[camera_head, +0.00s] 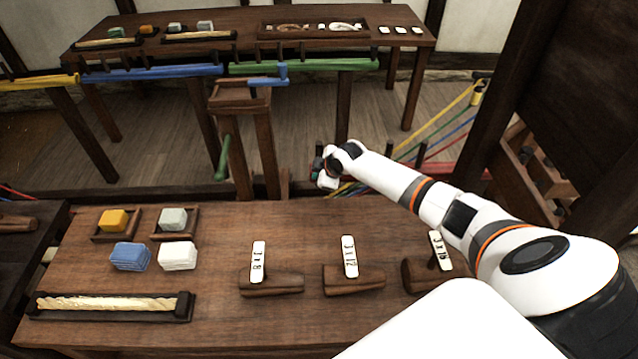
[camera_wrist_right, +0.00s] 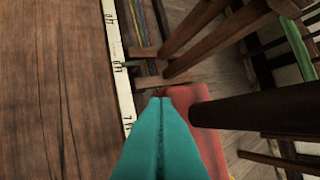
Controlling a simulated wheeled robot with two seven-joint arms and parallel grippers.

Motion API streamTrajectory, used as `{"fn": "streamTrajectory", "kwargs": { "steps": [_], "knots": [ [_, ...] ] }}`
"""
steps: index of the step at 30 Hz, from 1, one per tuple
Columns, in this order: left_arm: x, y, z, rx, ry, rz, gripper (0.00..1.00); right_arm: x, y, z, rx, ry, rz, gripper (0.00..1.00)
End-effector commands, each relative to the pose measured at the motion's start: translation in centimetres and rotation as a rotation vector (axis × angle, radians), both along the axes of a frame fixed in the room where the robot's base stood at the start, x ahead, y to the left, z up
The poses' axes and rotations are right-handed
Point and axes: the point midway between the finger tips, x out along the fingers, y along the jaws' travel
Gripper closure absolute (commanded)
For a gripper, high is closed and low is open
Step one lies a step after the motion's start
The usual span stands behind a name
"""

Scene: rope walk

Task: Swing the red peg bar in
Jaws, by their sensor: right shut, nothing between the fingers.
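The red peg bar shows in the right wrist view as a broad red piece (camera_wrist_right: 206,128), just right of and partly behind my right gripper (camera_wrist_right: 162,105). The teal fingers are pressed together with nothing between them. Whether they touch the red bar I cannot tell. In the head view my right gripper (camera_head: 319,172) is over the far edge of the near workbench, its fingertips small and dark. A red piece (camera_head: 450,168) shows to the right beyond my arm; my arm hides part of that area. My left gripper is not in view.
Yellow (camera_head: 40,82), blue (camera_head: 150,72) and green (camera_head: 300,66) bars stand beyond the bench. A wooden post stand (camera_head: 240,100) rises near my gripper. The near workbench (camera_head: 215,315) holds coloured blocks, a rope tray and labelled wooden pieces. Coloured strands run at right.

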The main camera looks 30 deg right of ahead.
Motion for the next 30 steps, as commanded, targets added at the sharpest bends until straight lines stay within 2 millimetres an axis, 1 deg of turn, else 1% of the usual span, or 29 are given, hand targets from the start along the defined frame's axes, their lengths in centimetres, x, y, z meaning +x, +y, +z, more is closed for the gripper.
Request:
{"fn": "streamTrajectory", "kwargs": {
  "steps": [1, 3, 9, 15, 18, 21, 30],
  "knots": [
    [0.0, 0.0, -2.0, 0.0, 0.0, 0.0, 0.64, 1.2, -0.6, -0.9, 0.001, -0.006, -0.024, 1.0],
    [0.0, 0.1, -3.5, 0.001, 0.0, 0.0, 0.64, 2.7, -1.4, -1.0, 0.001, -0.006, -0.055, 1.0],
    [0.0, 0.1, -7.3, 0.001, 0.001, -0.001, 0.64, 6.1, -3.6, -1.0, 0.0, -0.007, -0.134, 1.0],
    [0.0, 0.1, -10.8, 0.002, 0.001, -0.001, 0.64, 8.6, -5.6, -0.8, 0.0, -0.007, -0.197, 1.0],
    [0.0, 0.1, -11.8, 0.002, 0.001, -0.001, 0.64, 9.3, -6.2, -0.6, 0.003, -0.003, -0.218, 1.0],
    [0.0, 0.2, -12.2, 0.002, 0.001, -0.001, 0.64, 9.7, -6.5, -0.3, 0.004, -0.001, -0.229, 1.0],
    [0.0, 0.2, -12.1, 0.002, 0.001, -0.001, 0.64, 9.8, -6.6, 0.0, 0.004, 0.001, -0.233, 1.0]
  ]
}}
